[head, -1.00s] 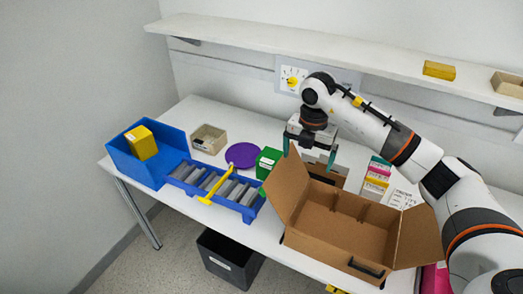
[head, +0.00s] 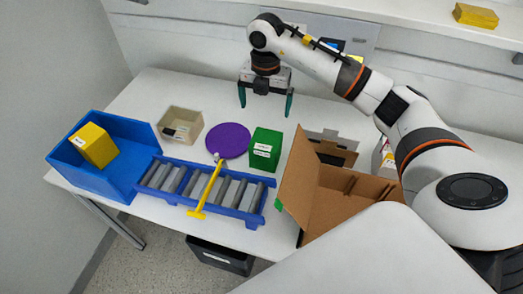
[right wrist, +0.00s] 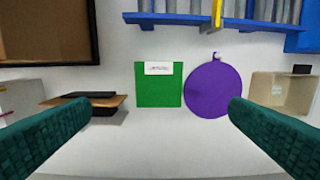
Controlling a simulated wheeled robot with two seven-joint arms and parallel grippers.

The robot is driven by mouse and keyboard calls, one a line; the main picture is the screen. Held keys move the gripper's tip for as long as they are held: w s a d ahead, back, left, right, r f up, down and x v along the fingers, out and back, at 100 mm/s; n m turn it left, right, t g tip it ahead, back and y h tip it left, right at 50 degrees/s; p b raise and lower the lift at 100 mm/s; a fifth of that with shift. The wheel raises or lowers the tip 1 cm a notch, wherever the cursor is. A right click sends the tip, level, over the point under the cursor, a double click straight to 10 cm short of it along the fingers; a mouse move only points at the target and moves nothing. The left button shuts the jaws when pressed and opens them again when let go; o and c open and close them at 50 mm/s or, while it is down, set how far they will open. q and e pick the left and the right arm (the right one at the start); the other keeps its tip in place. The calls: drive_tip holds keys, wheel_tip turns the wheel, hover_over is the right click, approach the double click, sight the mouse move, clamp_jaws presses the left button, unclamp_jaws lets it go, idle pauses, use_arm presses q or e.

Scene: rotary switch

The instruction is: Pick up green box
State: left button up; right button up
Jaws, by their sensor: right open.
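The green box (head: 265,149) stands on the white table between a purple disc (head: 228,140) and an open cardboard box. It has a white label. In the right wrist view the green box (right wrist: 158,88) lies between and beyond the two fingertips, apart from them. My right gripper (head: 265,107) is open and empty, with its teal fingers pointing down, above the table behind the green box. Its fingers also show at both sides of the right wrist view (right wrist: 160,110). My left gripper is not in view.
The cardboard box (head: 345,192) has a raised flap right of the green box. A blue roller rack (head: 250,221) with a yellow T-shaped bar (head: 207,190) lies in front. A blue bin (head: 70,163) holds a yellow box (head: 94,145). A beige tray (head: 190,118) stands left of the disc.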

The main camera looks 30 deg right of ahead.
wheel_tip(320, 180, down, 4)
drive_tip(key=b, duration=0.3)
drive_tip(key=p, duration=0.2)
hover_over(266, 139)
drive_tip(key=f, duration=0.6)
drive_tip(key=shift+s+a, duration=0.15)
drive_tip(key=shift+a, duration=0.25)
drive_tip(key=f, duration=0.1)
drive_tip(key=f+p, duration=0.1)
drive_tip(key=f, duration=0.1)
drive_tip(key=f+p, duration=0.1)
drive_tip(key=f, duration=0.1)
drive_tip(key=shift+d+f, duration=0.2)
drive_tip(key=shift+d, duration=0.15)
drive_tip(key=shift+f, duration=0.25)
drive_tip(key=c, duration=1.1)
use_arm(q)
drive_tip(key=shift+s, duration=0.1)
use_arm(e)
drive_tip(key=shift+c, duration=0.2)
drive_tip(key=shift+r, duration=0.1)
